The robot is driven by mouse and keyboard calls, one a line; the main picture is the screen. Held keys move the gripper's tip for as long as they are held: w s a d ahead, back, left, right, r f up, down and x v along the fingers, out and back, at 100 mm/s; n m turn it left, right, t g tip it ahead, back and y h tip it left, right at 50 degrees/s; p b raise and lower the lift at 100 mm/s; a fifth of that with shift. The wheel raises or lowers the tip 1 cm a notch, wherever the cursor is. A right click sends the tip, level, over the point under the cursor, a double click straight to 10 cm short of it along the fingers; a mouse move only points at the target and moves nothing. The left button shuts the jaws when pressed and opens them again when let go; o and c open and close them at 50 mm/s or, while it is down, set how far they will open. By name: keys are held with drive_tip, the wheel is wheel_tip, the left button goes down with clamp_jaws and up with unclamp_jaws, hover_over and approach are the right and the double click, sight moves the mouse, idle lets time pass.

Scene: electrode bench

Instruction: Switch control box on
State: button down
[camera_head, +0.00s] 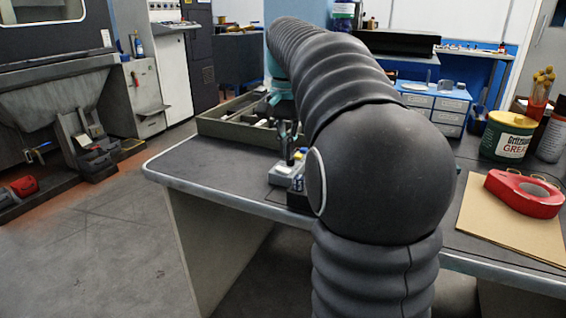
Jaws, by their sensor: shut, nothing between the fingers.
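A small grey box with coloured parts on it, which looks like the control box (280,177), sits near the front edge of the dark bench (215,170). My gripper (289,160) points down just above the box, with its dark fingers shut and empty. I cannot tell whether the fingertips touch the box. My own arm hides the right side of the box, and its switch is too small to make out.
A grey-green tray (212,127) with loose items lies behind the box. The bench's left front corner is clear.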

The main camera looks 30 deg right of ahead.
sight(287, 171)
drive_tip(key=shift+r+p, duration=0.45)
drive_tip(key=shift+r, duration=1.35)
drive_tip(key=s+a+f+n+t, duration=0.2)
drive_tip(key=s+a+f+n, duration=0.3)
drive_tip(key=s, duration=0.5)
drive_tip(key=s+a+f+n+t, duration=0.3)
drive_tip(key=s+a+f+n, duration=0.2)
drive_tip(key=s+a+f, duration=0.4)
wheel_tip(287, 171, down, 3)
drive_tip(key=shift+s+a+f+t, duration=0.1)
drive_tip(key=shift+s+a+t, duration=0.25)
drive_tip(key=shift+s, duration=0.6)
drive_tip(key=shift+d, duration=0.1)
